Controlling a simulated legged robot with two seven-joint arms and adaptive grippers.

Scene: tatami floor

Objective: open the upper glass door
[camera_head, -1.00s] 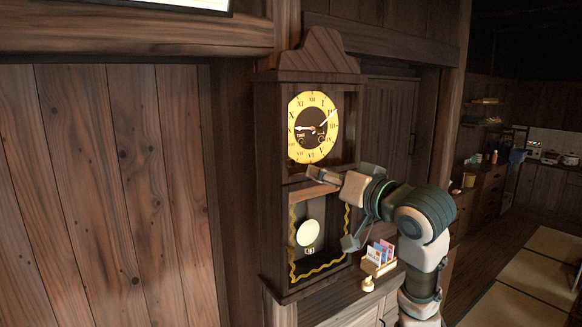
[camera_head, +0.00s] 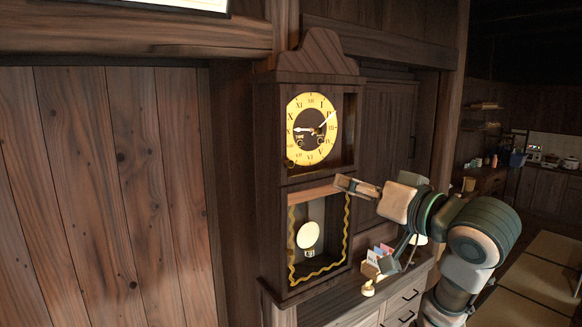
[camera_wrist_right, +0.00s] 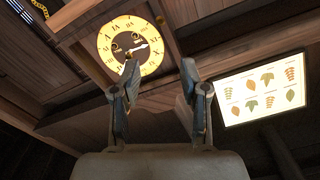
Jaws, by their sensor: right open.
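A tall dark wooden wall clock (camera_head: 268,135) stands left of my right arm in the head view. Its upper section holds a round yellow dial (camera_head: 297,108) with black numerals; the dial also shows in the right wrist view (camera_wrist_right: 112,38). The upper glass door is hard to make out, and I cannot tell its exact position. The lower section shows a pale pendulum (camera_head: 308,235) behind a wavy gold border. My right gripper (camera_head: 366,224) is open and empty, at the right of the lower section, below the dial. Its two fingers (camera_wrist_right: 160,82) are apart. My left gripper is not in view.
A cabinet (camera_head: 385,305) with drawers is under the clock. A small holder with cards (camera_head: 375,258) stands on it, close to my right gripper's lower finger. A lit panel with leaf pictures (camera_wrist_right: 262,90) shows in the wrist view. Tatami floor (camera_head: 530,285) lies at right.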

